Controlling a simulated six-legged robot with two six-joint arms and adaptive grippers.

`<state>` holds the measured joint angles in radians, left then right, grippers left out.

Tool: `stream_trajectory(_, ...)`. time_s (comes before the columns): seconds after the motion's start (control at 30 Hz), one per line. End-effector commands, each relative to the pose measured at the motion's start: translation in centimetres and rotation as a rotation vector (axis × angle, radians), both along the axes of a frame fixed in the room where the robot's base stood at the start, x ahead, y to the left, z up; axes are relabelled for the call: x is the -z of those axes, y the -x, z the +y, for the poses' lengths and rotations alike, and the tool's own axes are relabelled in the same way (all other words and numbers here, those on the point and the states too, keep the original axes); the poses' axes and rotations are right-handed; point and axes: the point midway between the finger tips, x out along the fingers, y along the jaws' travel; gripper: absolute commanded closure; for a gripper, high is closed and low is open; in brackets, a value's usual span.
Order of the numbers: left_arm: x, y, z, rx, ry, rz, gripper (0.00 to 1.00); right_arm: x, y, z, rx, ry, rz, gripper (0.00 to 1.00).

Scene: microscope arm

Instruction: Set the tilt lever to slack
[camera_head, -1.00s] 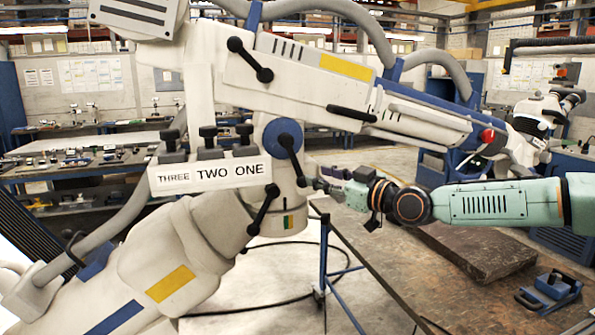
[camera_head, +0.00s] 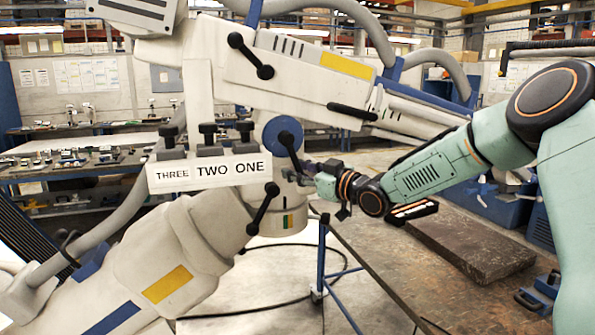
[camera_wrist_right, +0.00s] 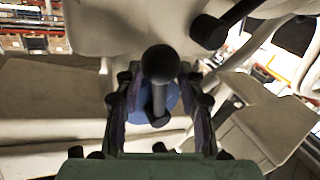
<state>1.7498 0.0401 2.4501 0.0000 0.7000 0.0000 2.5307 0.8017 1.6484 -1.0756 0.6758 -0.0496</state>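The microscope arm is a large white machine (camera_head: 200,240) with several black ball-ended levers. One lever (camera_head: 289,150) sits on a blue round hub (camera_head: 283,128) and hangs down to the right. Other levers are above (camera_head: 250,56) and below (camera_head: 263,208) it; no readable label marks which is tilt. My right gripper (camera_head: 308,178) is at the lower end of the blue-hub lever. In the right wrist view, its dark fingers (camera_wrist_right: 160,85) stand apart on either side of the lever's ball (camera_wrist_right: 160,64), with the blue hub behind. Firm contact is not visible. My left gripper is out of view.
A white plate (camera_head: 208,173) reading THREE, TWO, ONE carries black knobs left of the hub. A yellow-green mark (camera_head: 288,221) is below the lever. Black cable lies on the floor.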

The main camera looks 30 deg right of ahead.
Motion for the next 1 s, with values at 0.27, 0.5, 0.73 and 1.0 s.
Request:
stream_trajectory(0.27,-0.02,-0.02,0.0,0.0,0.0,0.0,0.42,-0.03,-0.49,0.17,-0.001,0.0,-0.001,0.62)
stream_trajectory(0.5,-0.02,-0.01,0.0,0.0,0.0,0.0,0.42,-0.03,-0.47,0.15,0.0,0.0,-0.001,0.71)
stream_trajectory(0.73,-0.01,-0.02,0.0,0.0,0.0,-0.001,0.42,-0.02,-0.46,0.15,0.0,0.0,-0.001,0.9)
stream_trajectory(1.0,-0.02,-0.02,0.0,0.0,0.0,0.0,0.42,0.03,-0.44,0.15,-0.001,-0.001,-0.001,1.0)
